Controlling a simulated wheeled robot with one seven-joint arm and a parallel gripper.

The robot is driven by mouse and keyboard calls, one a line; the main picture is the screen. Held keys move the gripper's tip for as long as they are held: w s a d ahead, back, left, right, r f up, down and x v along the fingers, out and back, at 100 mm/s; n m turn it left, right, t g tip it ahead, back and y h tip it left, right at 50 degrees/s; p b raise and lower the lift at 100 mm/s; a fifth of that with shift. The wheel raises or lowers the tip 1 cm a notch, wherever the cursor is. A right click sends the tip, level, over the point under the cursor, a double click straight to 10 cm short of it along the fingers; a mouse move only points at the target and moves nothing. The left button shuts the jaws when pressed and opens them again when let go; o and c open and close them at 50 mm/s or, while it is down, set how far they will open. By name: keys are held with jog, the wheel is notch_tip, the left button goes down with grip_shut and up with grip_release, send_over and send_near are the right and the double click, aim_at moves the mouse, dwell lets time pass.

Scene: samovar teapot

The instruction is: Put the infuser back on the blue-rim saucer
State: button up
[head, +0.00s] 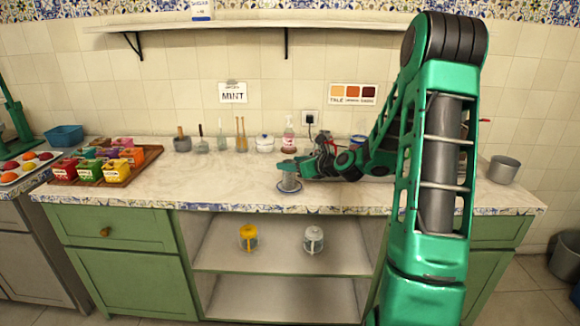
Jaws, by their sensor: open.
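The small blue-rim saucer (280,189) lies on the counter near its front edge, left of my arm. A small grey cylinder, apparently the infuser (290,183), stands upright on the saucer. My gripper (289,170) reaches in from the right, just above and around the top of the infuser. Its jaws are open. The fingers hide the infuser's top, and I cannot tell whether they touch it.
My arm hides the right part of the counter (220,178). A grey pot (503,169) stands at far right. A soap bottle (288,138) and a white lidded pot (265,143) stand by the wall. A wooden tray (150,155) with colored boxes is at left. The counter left of the saucer is clear.

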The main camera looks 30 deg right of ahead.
jog(key=v, duration=1.2)
jog(key=s+a+f+n+g, duration=0.5)
jog(key=s+a+n+g, duration=0.25)
jog(key=s+n, duration=0.55)
jog(key=s+a+r+n+g+h, duration=0.1)
jog(key=s+n+g, duration=0.2)
jog(key=s+n, duration=0.4)
jog(key=s+a+r+n+g, duration=0.1)
jog(key=s+n+g, duration=0.2)
jog(key=s+n, duration=0.4)
jog(key=s, duration=0.7)
jog(key=shift+a+n+h, duration=0.3)
jog(key=shift+n+h, duration=0.1)
jog(key=shift+s+g, duration=0.15)
jog(key=shift+g, duration=0.1)
jog(key=shift+w+f, duration=0.2)
jog(key=shift+w, duration=0.45)
